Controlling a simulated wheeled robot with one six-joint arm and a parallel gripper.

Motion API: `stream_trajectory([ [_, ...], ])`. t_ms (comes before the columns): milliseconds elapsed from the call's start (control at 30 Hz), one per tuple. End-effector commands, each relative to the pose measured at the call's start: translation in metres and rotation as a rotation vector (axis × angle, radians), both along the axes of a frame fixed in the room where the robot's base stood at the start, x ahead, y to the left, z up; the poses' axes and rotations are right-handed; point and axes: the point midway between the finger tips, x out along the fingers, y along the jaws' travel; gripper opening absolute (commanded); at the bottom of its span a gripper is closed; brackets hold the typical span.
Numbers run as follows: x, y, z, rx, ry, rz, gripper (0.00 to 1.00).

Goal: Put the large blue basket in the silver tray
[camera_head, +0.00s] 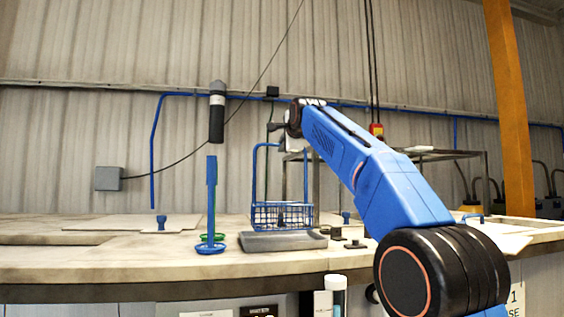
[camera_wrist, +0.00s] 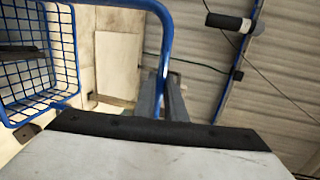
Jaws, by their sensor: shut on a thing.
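The large blue basket (camera_head: 283,217) is a wire basket with a tall hoop handle, upright over the counter in the head view. It also shows at the left of the wrist view (camera_wrist: 62,52). My gripper (camera_head: 283,143) is at the top of the hoop; in the wrist view its fingers (camera_wrist: 161,97) are shut on the blue handle bar. The silver tray (camera_head: 283,242) is a shallow grey tray on the counter, directly below and in front of the basket's bottom in the head view. I cannot tell whether the basket touches the tray or hangs just above or behind it.
A blue upright-handled tool (camera_head: 211,205) with a round foot stands left of the tray, beside a green one (camera_head: 217,237). Small dark pieces (camera_head: 355,244) lie right of the tray. A grey-black cylinder (camera_head: 217,112) hangs behind. The counter's left part (camera_head: 60,258) is mostly clear.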

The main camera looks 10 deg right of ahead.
Motion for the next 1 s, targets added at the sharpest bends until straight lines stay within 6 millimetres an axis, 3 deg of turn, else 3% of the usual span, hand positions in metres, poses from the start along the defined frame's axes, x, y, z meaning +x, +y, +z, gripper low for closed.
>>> stream_trajectory([
  [333, -0.001, 0.0, -0.018, 0.0, -0.002, 0.0, 0.0],
  [600, -0.001, 0.0, -0.044, 0.0, -0.001, 0.0, 0.0],
  [1000, 0.0, 0.0, -0.049, 0.0, -0.003, 0.0, 0.0],
])
